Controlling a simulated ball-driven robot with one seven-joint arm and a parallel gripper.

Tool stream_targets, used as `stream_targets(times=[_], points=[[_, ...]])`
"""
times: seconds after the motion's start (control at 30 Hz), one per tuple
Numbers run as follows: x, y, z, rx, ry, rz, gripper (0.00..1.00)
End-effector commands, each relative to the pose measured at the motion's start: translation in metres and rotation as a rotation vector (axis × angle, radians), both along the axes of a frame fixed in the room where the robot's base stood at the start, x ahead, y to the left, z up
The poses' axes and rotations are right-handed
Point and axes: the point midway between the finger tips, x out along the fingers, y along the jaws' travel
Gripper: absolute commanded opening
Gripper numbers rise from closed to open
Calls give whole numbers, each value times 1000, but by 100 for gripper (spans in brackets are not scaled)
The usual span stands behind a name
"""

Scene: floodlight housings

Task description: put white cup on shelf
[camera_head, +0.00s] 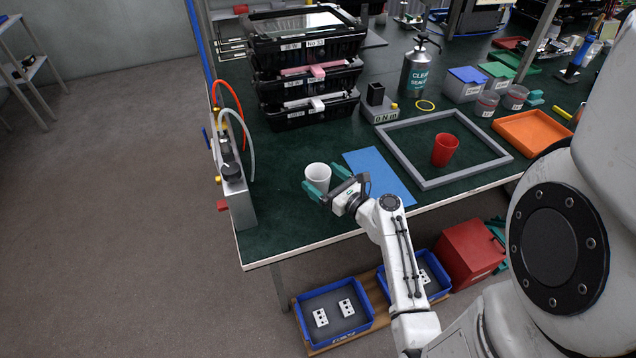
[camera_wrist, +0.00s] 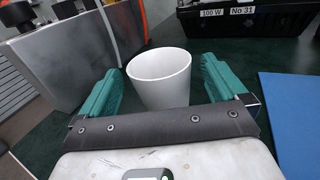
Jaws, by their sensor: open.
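The white cup (camera_head: 317,174) stands upright on the dark green bench top near its front left corner. My gripper (camera_head: 327,181) is at the cup, with its teal fingers open on either side. In the wrist view the cup (camera_wrist: 160,80) sits between the two fingers (camera_wrist: 161,78), with a visible gap on the right; contact on the left is hard to tell. The cup's lower part is hidden by the gripper body. A grey metal rack with shelf boards (camera_head: 30,68) stands at the far left; I cannot tell whether it is the task's shelf.
A grey metal box with hoses (camera_head: 236,192) stands left of the cup. A blue mat (camera_head: 380,172), a grey frame (camera_head: 402,126) around a red cup (camera_head: 445,149), and stacked black crates (camera_head: 311,111) are nearby. Blue trays (camera_head: 333,312) lie below the bench.

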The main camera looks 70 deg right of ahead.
Motion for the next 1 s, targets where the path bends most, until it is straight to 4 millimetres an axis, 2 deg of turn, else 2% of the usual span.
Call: stream_targets(times=[0.2, 0.47, 1.0], points=[[21, -11, 1, 0, 1, 1, 99], [23, -12, 0, 0, 1, 0, 99], [23, -11, 0, 0, 1, 0, 47]])
